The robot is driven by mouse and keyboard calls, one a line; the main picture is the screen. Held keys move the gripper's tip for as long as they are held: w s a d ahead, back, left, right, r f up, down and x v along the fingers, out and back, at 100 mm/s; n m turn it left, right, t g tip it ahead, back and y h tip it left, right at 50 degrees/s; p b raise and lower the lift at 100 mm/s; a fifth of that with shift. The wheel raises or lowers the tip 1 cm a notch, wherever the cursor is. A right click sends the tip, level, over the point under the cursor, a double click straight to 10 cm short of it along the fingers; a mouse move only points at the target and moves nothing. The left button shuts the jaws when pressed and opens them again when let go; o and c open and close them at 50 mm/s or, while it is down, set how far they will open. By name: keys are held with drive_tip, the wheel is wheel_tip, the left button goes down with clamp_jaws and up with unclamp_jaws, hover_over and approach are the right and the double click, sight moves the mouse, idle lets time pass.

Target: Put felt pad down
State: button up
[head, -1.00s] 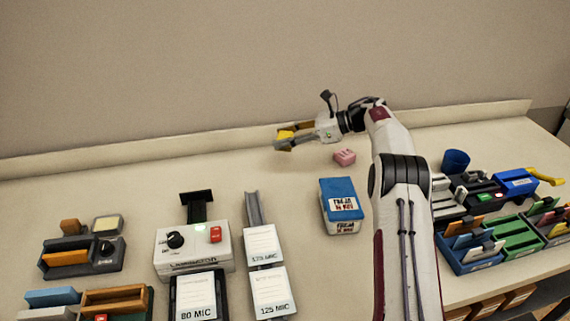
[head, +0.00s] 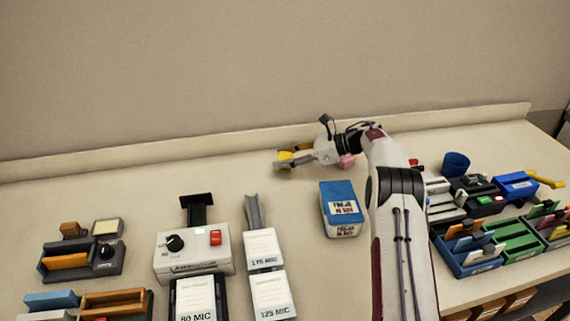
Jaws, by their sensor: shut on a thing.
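My gripper (head: 286,160) is at the back middle of the counter, low over its surface, pointing left. It is shut on a small yellow piece, which I take to be the felt pad (head: 284,156). The fingers hide part of the pad. I cannot tell whether the pad touches the counter (head: 150,190).
A blue and white box (head: 341,209) stands in front. The laminator (head: 194,248) and pouch holders (head: 264,248) are at front left. Coloured trays (head: 470,255) lie right. The back left counter is clear.

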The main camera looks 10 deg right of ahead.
drive_tip(key=shift+f, duration=1.25)
drive_tip(key=shift+f, duration=0.15)
drive_tip(key=o, duration=1)
drive_tip(key=shift+r, duration=0.2)
drive_tip(key=shift+v, duration=6)
